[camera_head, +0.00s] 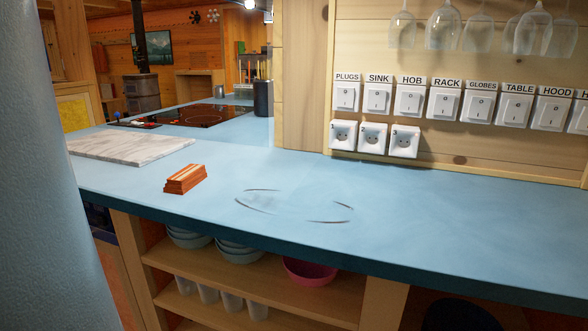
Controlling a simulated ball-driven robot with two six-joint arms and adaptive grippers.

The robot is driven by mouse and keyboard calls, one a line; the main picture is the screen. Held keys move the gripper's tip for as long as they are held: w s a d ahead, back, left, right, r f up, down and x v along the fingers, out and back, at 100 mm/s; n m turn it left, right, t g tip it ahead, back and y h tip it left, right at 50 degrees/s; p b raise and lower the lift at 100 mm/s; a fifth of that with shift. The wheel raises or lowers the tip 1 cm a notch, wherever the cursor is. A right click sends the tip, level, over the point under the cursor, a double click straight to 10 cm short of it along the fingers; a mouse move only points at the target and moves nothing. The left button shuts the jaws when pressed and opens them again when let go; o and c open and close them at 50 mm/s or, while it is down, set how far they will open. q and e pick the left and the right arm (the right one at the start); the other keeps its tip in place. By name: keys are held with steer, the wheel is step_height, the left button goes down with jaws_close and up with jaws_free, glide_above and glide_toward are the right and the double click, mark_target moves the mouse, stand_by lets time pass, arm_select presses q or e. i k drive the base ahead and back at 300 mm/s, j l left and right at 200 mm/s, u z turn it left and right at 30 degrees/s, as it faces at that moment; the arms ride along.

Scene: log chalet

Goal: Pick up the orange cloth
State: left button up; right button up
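The orange cloth (185,179) lies folded in a small striped stack on the blue counter (420,215). It sits near the counter's front edge, left of the middle of the view. It is in plain sight with nothing on top of it. Neither of my grippers is in view.
A marble board (130,147) lies left of the cloth, with a black hob (195,115) behind. A clear, round-rimmed thing (295,205) is on the counter to the right. Shelves below hold bowls (310,272). Wine glasses (445,28) hang above labelled switches (410,100).

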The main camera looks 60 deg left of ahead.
mark_target(181, 182)
steer(key=u, duration=2.55)
steer(key=i+j+z, duration=0.25)
steer(key=i+z, duration=0.2)
steer(key=i+j+z, duration=0.6)
steer(key=j+z, duration=0.25)
steer(key=l, duration=0.1)
